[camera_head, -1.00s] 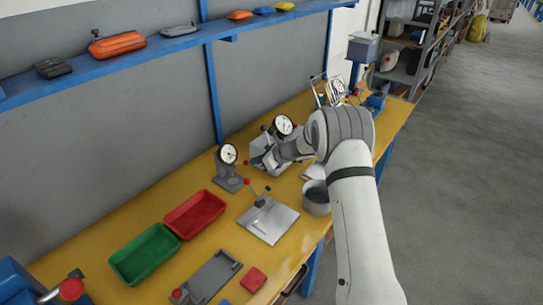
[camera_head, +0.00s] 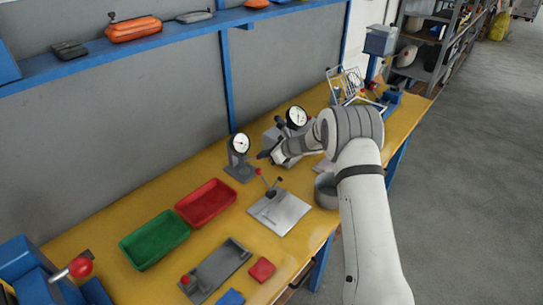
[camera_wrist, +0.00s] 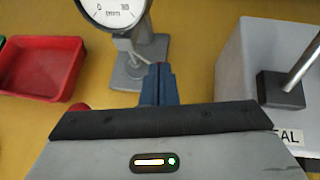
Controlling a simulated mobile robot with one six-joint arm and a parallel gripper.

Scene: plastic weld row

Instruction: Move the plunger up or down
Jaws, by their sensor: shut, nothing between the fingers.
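A dial gauge (camera_head: 239,145) with a white round face stands upright on a grey stand (camera_head: 242,172) at mid-bench. In the wrist view the lower part of its dial (camera_wrist: 112,12) shows at the top, and a short grey stem (camera_wrist: 123,43) hangs below it beside the stand (camera_wrist: 147,58). This stem seems to be the plunger. My gripper (camera_head: 265,156) is just right of the gauge in the head view. Its blue fingers (camera_wrist: 158,84) are shut and empty, pointing towards the stand. I cannot tell whether the fingertips touch the stem or stand.
A second dial gauge (camera_head: 297,117) stands behind my wrist. A grey box (camera_wrist: 250,50) with a rod is close on the right. Red (camera_head: 207,204) and green (camera_head: 155,240) trays sit left.

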